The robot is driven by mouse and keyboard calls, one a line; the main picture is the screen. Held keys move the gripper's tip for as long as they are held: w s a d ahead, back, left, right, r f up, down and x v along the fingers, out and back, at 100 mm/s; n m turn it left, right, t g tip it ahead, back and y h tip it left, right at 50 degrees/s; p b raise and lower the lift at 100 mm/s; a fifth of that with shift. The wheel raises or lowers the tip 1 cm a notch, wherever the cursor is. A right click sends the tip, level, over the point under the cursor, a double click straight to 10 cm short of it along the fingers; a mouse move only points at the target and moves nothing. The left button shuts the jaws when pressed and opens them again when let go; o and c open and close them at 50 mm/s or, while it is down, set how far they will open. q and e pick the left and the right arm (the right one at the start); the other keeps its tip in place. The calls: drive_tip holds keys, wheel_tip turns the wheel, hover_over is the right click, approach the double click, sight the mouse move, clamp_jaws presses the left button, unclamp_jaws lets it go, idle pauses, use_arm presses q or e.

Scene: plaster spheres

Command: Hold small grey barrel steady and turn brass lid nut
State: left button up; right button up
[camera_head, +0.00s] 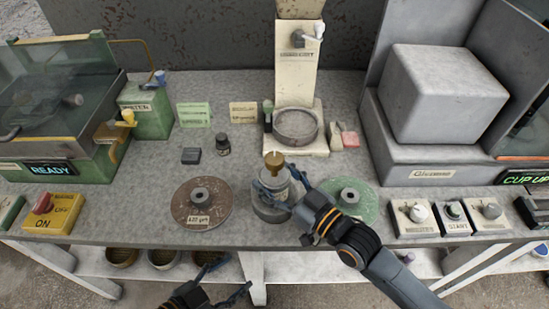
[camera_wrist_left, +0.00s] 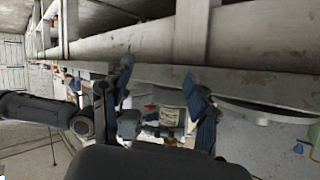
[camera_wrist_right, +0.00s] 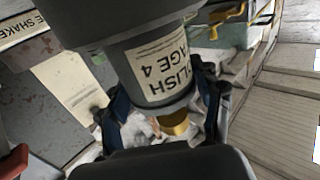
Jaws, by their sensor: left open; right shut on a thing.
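The small grey barrel (camera_head: 270,209) is upright near the front edge of the bench, between two round discs. The brass lid nut (camera_head: 273,160) is on its top. My right gripper (camera_head: 275,186) is shut on the barrel's upper part. In the right wrist view, the barrel (camera_wrist_right: 128,58) shows a white label reading "LISH" and "AGE 4", upside down, and the brass nut (camera_wrist_right: 174,124) shows between the fingers. My left gripper (camera_head: 217,278) is open and empty, low in front of the bench edge, apart from the barrel.
A brown disc (camera_head: 185,207) lies left of the barrel and a green disc (camera_head: 362,200) right. Behind stands a cream stand with a grey ring (camera_head: 296,143). Bowls (camera_head: 163,259) sit on a lower shelf.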

sight(268, 166)
use_arm(q)
drive_tip(key=w+r+n+t+h, duration=0.1)
drive_tip(key=w+r, duration=0.2)
drive_tip(key=r, duration=0.3)
drive_tip(key=w+d+r+t+h, duration=0.1)
drive_tip(key=w+r+h, duration=0.15)
drive_tip(key=r, duration=0.45)
drive_tip(key=w+r+n+t+h, duration=0.1)
drive_tip(key=w+r, duration=0.2)
drive_tip(key=r, duration=0.3)
drive_tip(key=x, duration=1.2)
drive_tip(key=shift+w, duration=0.15)
drive_tip(key=c, duration=1.2)
